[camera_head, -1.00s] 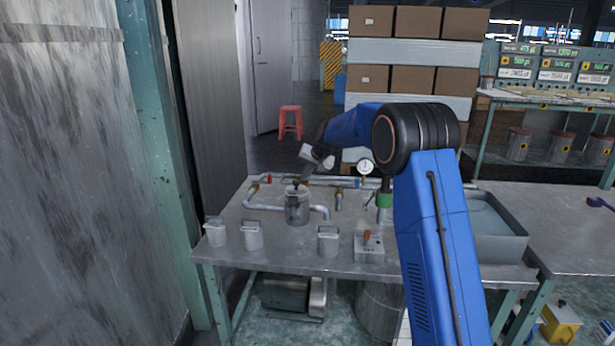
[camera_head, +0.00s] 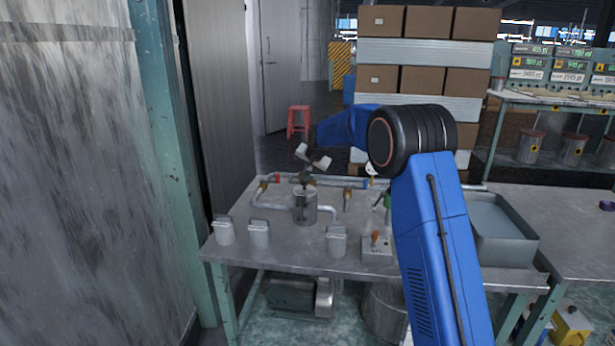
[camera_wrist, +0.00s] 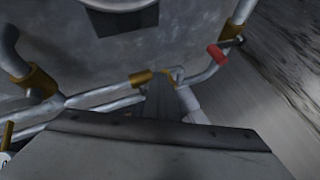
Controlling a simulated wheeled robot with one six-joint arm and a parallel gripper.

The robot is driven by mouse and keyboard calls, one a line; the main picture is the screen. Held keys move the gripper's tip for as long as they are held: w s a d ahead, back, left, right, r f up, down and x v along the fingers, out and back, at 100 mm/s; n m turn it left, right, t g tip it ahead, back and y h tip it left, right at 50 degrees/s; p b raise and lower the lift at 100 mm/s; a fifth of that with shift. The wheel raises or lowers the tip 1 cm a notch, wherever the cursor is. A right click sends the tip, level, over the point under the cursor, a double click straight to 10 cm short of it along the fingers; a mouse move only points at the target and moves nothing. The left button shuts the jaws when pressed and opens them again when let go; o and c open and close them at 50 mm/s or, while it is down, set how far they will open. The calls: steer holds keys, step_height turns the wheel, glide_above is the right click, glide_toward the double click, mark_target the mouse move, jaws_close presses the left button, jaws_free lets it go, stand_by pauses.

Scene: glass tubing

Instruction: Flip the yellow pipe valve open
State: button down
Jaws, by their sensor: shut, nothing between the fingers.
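Grey pipework with brass-yellow fittings (camera_head: 348,198) lies on the metal table. No clear yellow valve handle can be made out; a fitting (camera_wrist: 140,78) and a larger one (camera_wrist: 40,80) show in the wrist view. A small yellow piece (camera_wrist: 8,132) is cut off at that view's left edge. My gripper (camera_head: 305,180) is over the rear pipe run, behind the metal pot, pointing down. In the wrist view its shut, empty fingers (camera_wrist: 160,88) overlap the pipe just right of the nearer fitting. Contact cannot be told.
A red handle (camera_wrist: 215,54) sits on the pipe close by. The metal pot (camera_head: 305,208) stands in front of my gripper. Several white-grey lidded containers (camera_head: 259,236), a switch box (camera_head: 376,249) and a grey tray (camera_head: 505,248) occupy the table.

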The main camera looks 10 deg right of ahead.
steer(key=shift+w+a+m+h, duration=0.25)
steer(key=shift+a+m+h, duration=0.15)
steer(key=shift+m, duration=0.25)
steer(key=shift+w+a+m+h, duration=0.25)
steer(key=shift+a+m+h, duration=0.15)
steer(key=shift+m, duration=0.25)
steer(key=shift+w+a+m+h, duration=0.45)
steer(key=shift+w+m+h, duration=0.15)
steer(key=shift+w+m, duration=0.25)
steer(key=shift+w+a+m+h, duration=0.4)
steer(key=shift+w+m+h, duration=0.3)
steer(key=shift+m, duration=0.25)
steer(key=shift+w+a+r, duration=0.1)
steer(key=shift+w+r, duration=0.05)
steer(key=shift+w, duration=0.15)
